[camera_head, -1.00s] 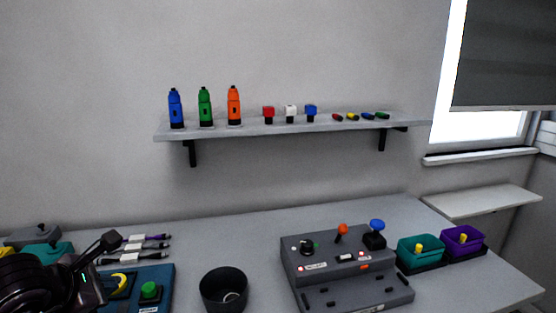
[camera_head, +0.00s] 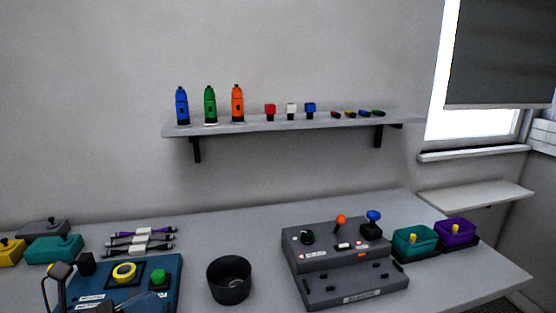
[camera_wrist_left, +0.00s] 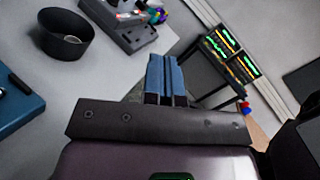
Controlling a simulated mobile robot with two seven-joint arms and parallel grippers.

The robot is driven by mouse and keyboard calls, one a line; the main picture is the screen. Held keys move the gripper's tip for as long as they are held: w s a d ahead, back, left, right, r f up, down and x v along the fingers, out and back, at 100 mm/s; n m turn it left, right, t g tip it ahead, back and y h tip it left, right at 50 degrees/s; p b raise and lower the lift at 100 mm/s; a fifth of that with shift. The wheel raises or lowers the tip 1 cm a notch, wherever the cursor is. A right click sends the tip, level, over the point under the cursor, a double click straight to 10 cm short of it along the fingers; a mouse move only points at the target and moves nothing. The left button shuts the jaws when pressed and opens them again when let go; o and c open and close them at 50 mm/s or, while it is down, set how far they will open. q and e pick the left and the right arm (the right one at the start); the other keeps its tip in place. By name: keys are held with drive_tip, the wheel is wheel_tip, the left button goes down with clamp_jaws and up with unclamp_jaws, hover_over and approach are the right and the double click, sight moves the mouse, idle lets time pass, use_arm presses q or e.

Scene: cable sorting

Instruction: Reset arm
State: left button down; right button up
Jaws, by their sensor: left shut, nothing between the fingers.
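My left gripper shows in the left wrist view (camera_wrist_left: 166,80), with its two blue fingers side by side, shut and empty. The rest of that arm is mostly out of the picture. In the wrist view the fingers are apart from the black bowl (camera_wrist_left: 65,36). My right gripper is not in view.
The bowl (camera_head: 229,280) stands between the blue panel and a grey console (camera_head: 325,262) with joysticks. White-bodied cables (camera_head: 140,240) lie behind the panel. A shelf (camera_head: 290,124) holds bottles and small blocks.

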use_arm(q)
drive_tip(key=a+r+n+t+y, duration=0.1)
drive_tip(key=a+n+t+y, duration=0.7)
drive_tip(key=n, duration=0.9)
drive_tip(key=s+a+f+n+g+y, duration=0.2)
drive_tip(key=a+f+n+y, duration=0.1)
drive_tip(key=f+n+y, duration=0.4)
drive_tip(key=s+a+f+n+g+y, duration=0.25)
drive_tip(key=n+y, duration=0.25)
drive_tip(key=n, duration=0.3)
drive_tip(key=s+d+f+n+g+h, duration=0.2)
drive_tip(key=s+d+f+n+g, duration=0.15)
drive_tip(key=s+f+g, duration=0.45)
drive_tip(key=s+d+f+n+g+h, duration=0.25)
drive_tip(key=s+f+n+g, duration=0.3)
drive_tip(key=s+f, duration=0.4)
drive_tip(key=w+f+m+t+h, duration=0.1)
drive_tip(key=w+f+m+t, duration=0.1)
drive_tip(key=w+f+t, duration=0.5)
drive_tip(key=shift+w+a+f+t, duration=0.15)
drive_tip(key=shift+w+f+t, duration=0.05)
drive_tip(key=shift+w+t, duration=0.55)
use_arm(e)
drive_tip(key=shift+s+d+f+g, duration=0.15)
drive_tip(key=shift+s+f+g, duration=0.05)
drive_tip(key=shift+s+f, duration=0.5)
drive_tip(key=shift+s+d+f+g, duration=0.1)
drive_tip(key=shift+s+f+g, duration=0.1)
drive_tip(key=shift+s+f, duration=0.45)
